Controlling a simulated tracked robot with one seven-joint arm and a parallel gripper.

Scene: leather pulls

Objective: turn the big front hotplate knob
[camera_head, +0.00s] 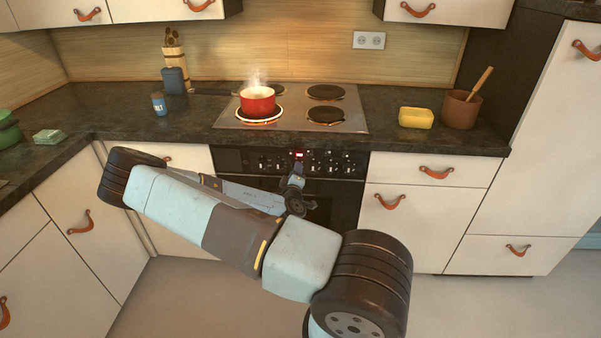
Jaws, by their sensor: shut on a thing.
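The black stove front panel (228,160) carries a row of dark knobs below the cooktop, with a small red lit display (298,153) near its middle. My gripper (299,168) is at the middle of this panel, just below the display. It is shut on a knob there, which the fingers mostly hide. The view is too small to tell how far that knob is turned. Other knobs show free on both sides. A red pot (257,101) stands steaming on the front left hotplate, which has a glowing orange rim.
The front right hotplate (326,115) is bare. A yellow butter dish (416,117) and a brown pot with a wooden spoon (460,109) stand on the counter at right. Drawers with leather pulls (437,173) flank the oven. The floor in front is clear.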

